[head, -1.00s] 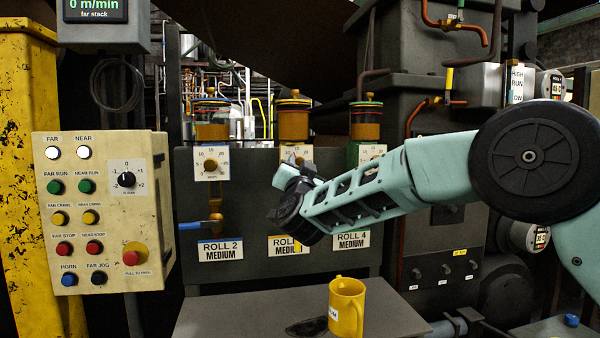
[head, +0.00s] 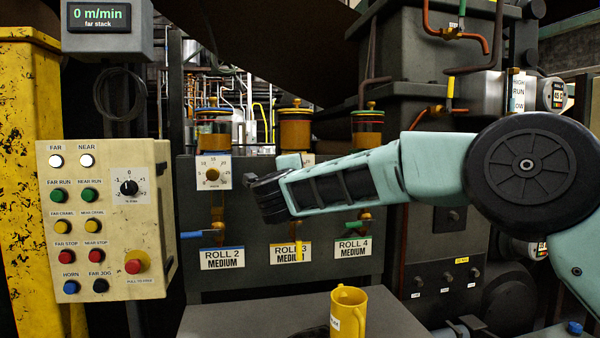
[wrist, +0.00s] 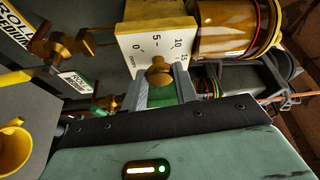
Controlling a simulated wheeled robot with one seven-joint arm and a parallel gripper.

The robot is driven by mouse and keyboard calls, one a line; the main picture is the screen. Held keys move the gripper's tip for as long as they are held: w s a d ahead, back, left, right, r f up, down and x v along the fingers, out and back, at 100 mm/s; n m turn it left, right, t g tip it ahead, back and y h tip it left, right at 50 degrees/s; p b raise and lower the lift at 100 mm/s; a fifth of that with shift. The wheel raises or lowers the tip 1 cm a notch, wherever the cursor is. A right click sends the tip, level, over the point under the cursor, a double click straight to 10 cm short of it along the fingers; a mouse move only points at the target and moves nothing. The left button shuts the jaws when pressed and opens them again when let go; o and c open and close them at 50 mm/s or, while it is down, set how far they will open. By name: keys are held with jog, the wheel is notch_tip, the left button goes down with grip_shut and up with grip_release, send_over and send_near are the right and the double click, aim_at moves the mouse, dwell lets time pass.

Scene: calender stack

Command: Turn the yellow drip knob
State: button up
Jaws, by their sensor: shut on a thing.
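A brass-yellow knob (wrist: 158,72) sits on a white dial plate (wrist: 150,40) marked 0, 5, 10, 15 in the wrist view. My gripper (wrist: 161,80) has its two grey fingers on either side of the knob and is shut on it. An amber oiler cup (wrist: 225,28) adjoins this plate. In the head view my gripper (head: 268,195) is in front of the middle oiler (head: 295,130), above the ROLL 3 label (head: 285,254). My wrist hides most of that dial and its knob there.
The ROLL 2 dial (head: 213,174) with its own knob is close to the left of my wrist. A button box (head: 100,220) stands further left. A yellow mug (head: 348,312) stands on the grey table (head: 260,318) below the arm.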

jog(key=m+g, duration=0.1)
jog(key=m, duration=0.2)
jog(key=m+g+y+p, duration=0.1)
jog(key=m, duration=0.2)
jog(key=m+g, duration=0.1)
jog(key=m, duration=0.1)
jog(key=shift+d+r+m+g+y+p, duration=0.1)
jog(key=shift+r+m+g+y+p, duration=0.1)
jog(key=shift+m+g+y+p, duration=0.15)
jog(key=shift+m, duration=0.25)
dwell(0.4)
jog(key=o, duration=1)
jog(key=shift+c, duration=0.2)
jog(key=v, duration=1.7)
